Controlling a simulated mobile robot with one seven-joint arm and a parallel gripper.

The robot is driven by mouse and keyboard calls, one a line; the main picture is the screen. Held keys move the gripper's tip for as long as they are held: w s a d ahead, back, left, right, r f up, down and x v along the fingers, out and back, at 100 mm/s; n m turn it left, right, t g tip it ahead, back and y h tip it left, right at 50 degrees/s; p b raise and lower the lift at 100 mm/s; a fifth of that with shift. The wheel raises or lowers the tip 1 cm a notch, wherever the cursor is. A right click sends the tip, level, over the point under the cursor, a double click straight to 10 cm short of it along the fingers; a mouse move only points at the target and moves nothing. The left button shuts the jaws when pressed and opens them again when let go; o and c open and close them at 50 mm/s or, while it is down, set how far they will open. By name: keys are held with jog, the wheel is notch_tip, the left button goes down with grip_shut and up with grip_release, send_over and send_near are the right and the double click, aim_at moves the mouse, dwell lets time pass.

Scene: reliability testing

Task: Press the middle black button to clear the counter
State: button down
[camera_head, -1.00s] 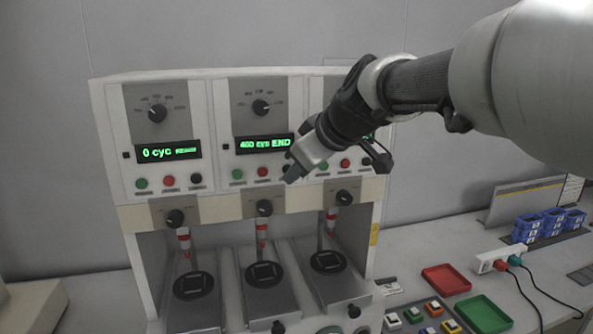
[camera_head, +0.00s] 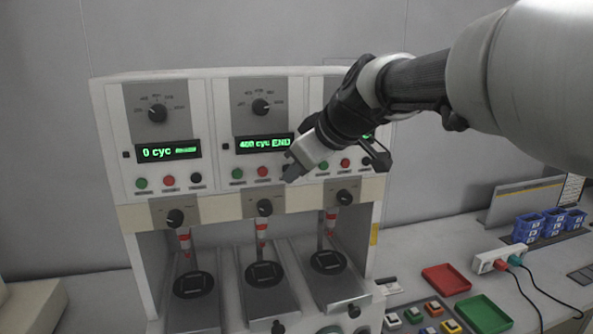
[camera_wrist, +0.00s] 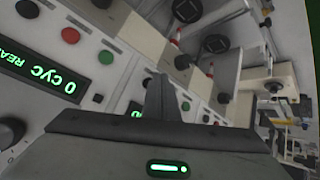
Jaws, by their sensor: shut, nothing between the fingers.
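The tester (camera_head: 115,160) has three units side by side. The middle unit's display (camera_head: 263,143) reads "400 cyc END". Below it are a green button (camera_head: 238,173), a red button (camera_head: 263,172) and the middle black button (camera_head: 286,168), which is mostly hidden by my gripper. My gripper (camera_head: 291,174) is shut and empty, its tip in front of or beside that button; I cannot tell whether they touch. In the wrist view my shut fingers (camera_wrist: 155,95) point at the panel, which appears upside down, and I cannot make out the middle black button.
The left unit's display (camera_head: 168,151) reads "0 cyc". Knobs (camera_head: 264,208) stick out below the button rows. My arm covers much of the right unit. A red tray (camera_head: 446,279), a green tray (camera_head: 483,314) and blue bins (camera_head: 550,224) stand on the bench to the right.

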jog(key=shift+w+a, duration=0.1)
jog(key=shift+w, duration=0.2)
jog(key=shift+w+a, duration=0.1)
jog(key=shift+w, duration=0.2)
dwell(0.6)
jog(key=shift+s, duration=0.1)
jog(key=shift+s+d+b, duration=0.25)
jog(key=shift+s+b, duration=0.4)
jog(key=s+b, duration=0.1)
jog(key=s, duration=0.1)
jog(key=s+d+b, duration=0.1)
jog(key=s, duration=0.1)
jog(key=shift+s+d, duration=0.2)
jog(key=shift+s, duration=0.2)
dwell(0.6)
